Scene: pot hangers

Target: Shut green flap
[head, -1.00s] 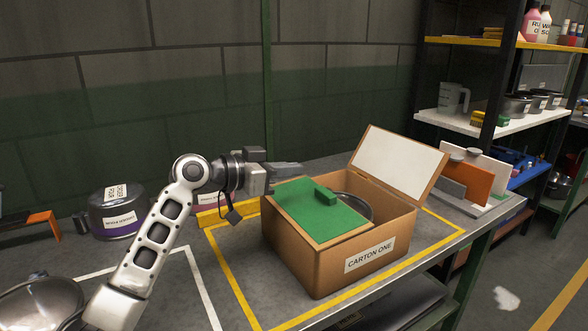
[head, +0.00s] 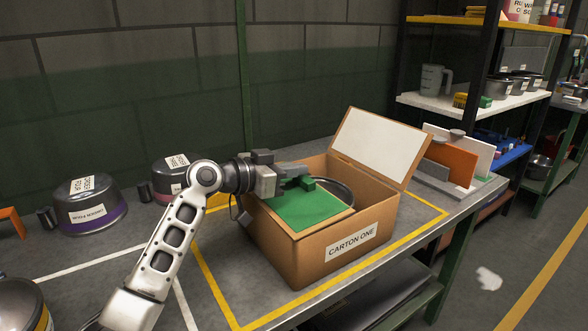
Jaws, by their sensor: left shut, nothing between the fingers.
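The brown carton (head: 273,247) labelled CARTON ONE stands on the grey table. Its green flap (head: 290,210) lies across the left part of the opening, close to rim level; I cannot tell if it sits fully flush. A green block handle (head: 302,184) stands on the flap. A second flap with a white inner face (head: 378,145) stands open at the back right. Part of a metal pot (head: 343,188) shows inside the carton. My left gripper (head: 305,171) is shut and empty, over the flap's back edge by the handle; contact is unclear. My right gripper is out of view.
Lidded pots stand at the left, one at the far left (head: 91,207) and one behind my arm (head: 165,173). A rack with orange and white boards (head: 458,158) is right of the carton. Shelving (head: 470,105) stands beyond. Yellow tape surrounds the carton.

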